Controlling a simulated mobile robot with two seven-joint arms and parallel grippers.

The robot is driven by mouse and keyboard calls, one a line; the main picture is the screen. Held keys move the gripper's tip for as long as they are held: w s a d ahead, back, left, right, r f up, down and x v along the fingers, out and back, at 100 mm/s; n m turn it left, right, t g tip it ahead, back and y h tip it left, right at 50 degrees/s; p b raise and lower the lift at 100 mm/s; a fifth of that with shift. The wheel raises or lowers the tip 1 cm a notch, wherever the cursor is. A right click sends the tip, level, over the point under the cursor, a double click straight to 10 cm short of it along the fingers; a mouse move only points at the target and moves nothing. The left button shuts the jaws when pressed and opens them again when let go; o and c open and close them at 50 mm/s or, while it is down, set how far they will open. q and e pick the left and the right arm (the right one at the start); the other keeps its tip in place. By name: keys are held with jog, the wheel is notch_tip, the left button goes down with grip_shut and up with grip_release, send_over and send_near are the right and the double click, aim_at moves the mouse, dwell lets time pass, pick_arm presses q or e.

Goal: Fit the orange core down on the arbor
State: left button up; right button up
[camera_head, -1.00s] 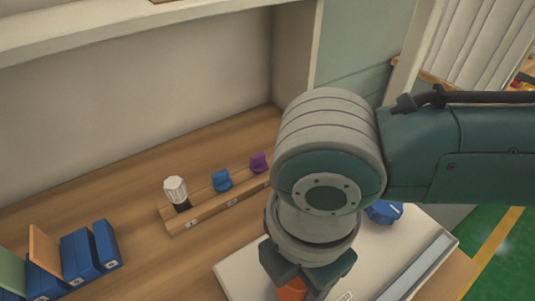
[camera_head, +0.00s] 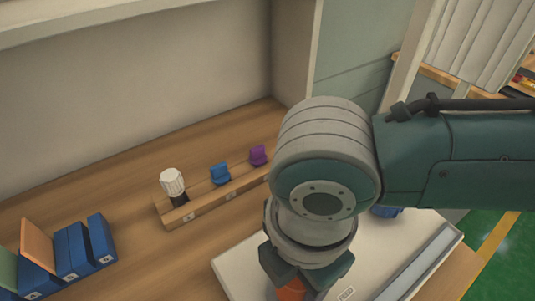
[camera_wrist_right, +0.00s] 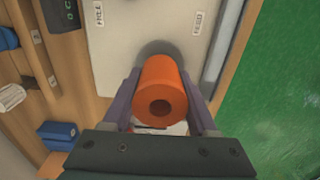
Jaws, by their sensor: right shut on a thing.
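The orange core (camera_wrist_right: 162,85) is a short tube with a round bore. It sits between the two fingers of my right gripper (camera_wrist_right: 162,98), which is shut on it. In the head view only a bit of the orange core (camera_head: 291,294) shows below my right gripper (camera_head: 306,272), over the pale board (camera_head: 238,268). A grey round patch lies behind the core in the wrist view; I cannot tell if it is a base or a shadow. The arbor cannot be made out. My left gripper is not in view.
A wooden rail (camera_head: 205,204) with a white ribbed knob (camera_head: 172,182), a blue piece (camera_head: 220,174) and a purple piece (camera_head: 258,154) stands behind the board. Blue bins (camera_head: 72,250) stand at left. A grey strip (camera_head: 418,271) lies on the board's right.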

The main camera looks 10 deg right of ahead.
jog(key=shift+f+b, duration=0.65)
jog(key=shift+f, duration=0.25)
jog(key=o, duration=1.5)
jog(key=shift+c, duration=0.2)
notch_tip(320, 180, up, 10)
jog(key=shift+p, duration=0.7)
